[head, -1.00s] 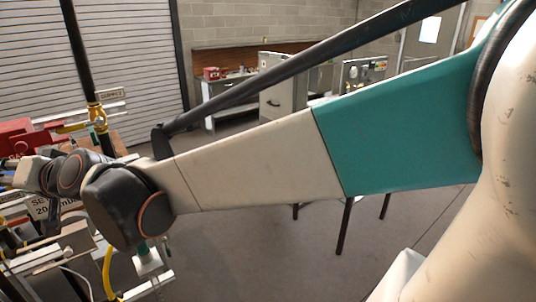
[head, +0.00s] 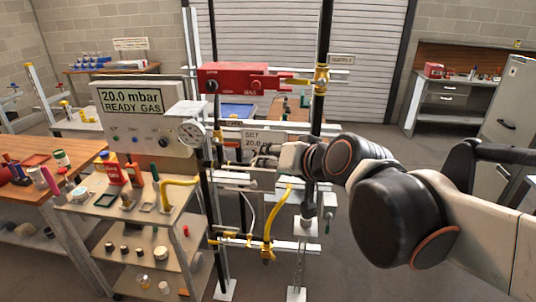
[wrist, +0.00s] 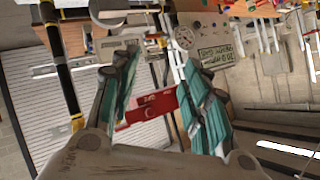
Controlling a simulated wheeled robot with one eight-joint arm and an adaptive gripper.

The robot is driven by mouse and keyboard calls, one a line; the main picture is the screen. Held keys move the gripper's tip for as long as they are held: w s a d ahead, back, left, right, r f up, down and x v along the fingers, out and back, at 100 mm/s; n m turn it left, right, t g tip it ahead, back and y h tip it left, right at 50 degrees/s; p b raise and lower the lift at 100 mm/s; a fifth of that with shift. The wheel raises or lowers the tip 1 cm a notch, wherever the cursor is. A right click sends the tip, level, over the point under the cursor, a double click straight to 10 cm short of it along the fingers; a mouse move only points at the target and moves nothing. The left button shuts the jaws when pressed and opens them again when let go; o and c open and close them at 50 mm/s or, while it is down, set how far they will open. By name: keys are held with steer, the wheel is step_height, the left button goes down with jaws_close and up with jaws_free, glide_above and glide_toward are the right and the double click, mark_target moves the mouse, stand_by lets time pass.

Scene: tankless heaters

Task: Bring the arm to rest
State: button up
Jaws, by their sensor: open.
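My arm reaches in from the right of the head view, with its dark joints in front of the gas rig. My gripper (head: 268,153) is at its left end, near the sign reading SET 20.0 (head: 255,136); its fingers are hard to make out there. In the wrist view my gripper (wrist: 162,60) shows two teal-padded fingers spread apart, with nothing held between them. The red GAS unit (wrist: 148,105) shows behind the gap between the fingers. It also shows in the head view (head: 240,79), above my gripper.
The gauge panel (head: 130,98) reads 20.0 mbar READY GAS. A shelved cart (head: 95,212) with small parts stands below it, beside a wooden bench (head: 45,155). Yellow pipes (head: 270,228) and dark uprights stand close to my arm. Open floor lies at the lower right.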

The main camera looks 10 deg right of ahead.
steer(key=s+d+f+n+g+h+b, duration=0.1)
steer(key=s+d+f+g+h+b, duration=0.1)
steer(key=s+d+f, duration=0.3)
steer(key=s+d+f+n+g+h+b, duration=0.1)
steer(key=s+d+f+b, duration=0.3)
steer(key=s+f, duration=0.7)
step_height(320, 180, down, 2)
steer(key=shift+s+d+g+h+b, duration=0.25)
steer(key=shift+d+g+h+b, duration=0.2)
steer(key=shift+g+h, duration=0.2)
steer(key=shift+o, duration=0.6)
stand_by(0.7)
